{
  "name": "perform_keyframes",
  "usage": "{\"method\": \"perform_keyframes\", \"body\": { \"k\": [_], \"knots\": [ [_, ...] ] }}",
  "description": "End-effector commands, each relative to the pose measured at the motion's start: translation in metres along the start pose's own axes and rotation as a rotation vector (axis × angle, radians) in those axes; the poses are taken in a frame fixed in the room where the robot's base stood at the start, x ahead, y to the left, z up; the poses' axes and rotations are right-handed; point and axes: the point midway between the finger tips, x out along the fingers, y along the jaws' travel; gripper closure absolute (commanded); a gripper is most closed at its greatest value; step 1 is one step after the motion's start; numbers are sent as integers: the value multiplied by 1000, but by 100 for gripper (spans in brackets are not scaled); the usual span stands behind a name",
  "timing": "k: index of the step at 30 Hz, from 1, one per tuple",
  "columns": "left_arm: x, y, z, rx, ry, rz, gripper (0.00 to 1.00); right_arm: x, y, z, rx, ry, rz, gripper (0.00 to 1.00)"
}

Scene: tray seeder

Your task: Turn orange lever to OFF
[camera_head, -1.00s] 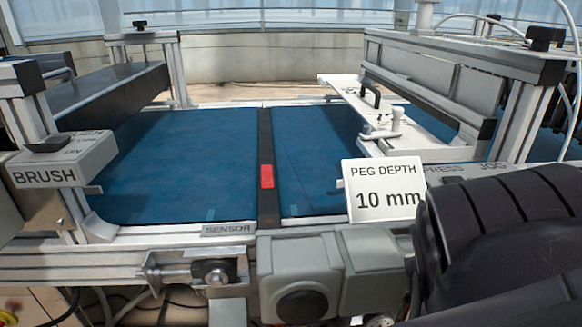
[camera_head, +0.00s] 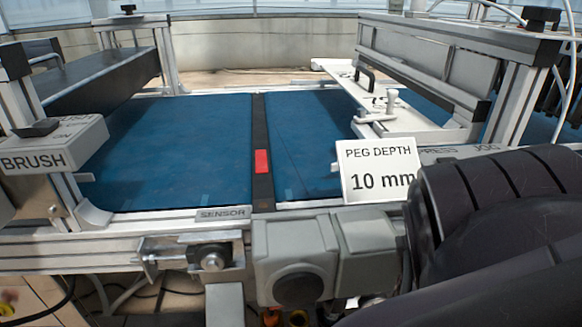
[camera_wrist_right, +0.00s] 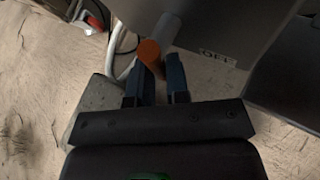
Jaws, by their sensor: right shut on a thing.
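The orange lever (camera_wrist_right: 150,53) shows in the right wrist view as a rounded orange end at a grey round shaft. An OFF label (camera_wrist_right: 217,57) is on the grey housing to its right. My right gripper (camera_wrist_right: 158,68) has its two dark fingers at the lever and is shut on it; the fingers partly hide it. In the head view my dark right arm fills the lower right, and its fingers are hidden. My left gripper is in neither view.
A PEG DEPTH 10 mm sign (camera_head: 380,170) stands on the machine's front edge. A BRUSH box (camera_head: 50,150) is at the left, and a blue belt (camera_head: 170,150) runs between the frames. A red-ended cable (camera_wrist_right: 95,22) lies near the floor in the wrist view.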

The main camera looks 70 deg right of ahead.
Motion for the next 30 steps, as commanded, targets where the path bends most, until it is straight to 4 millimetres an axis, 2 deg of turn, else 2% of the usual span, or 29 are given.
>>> {"method": "perform_keyframes", "body": {
  "k": [12, 25, 26, 27, 30],
  "knots": [
    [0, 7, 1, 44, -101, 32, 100, -4, -2, 3, -163, 128, -100, 100],
    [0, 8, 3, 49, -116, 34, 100, -6, -6, -1, -189, 150, -112, 100],
    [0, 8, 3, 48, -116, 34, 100, -6, -6, -1, -189, 150, -112, 79],
    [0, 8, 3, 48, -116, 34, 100, -6, -6, -1, -189, 150, -112, 74],
    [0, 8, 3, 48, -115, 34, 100, -6, -6, -1, -188, 149, -112, 74]
  ]
}}
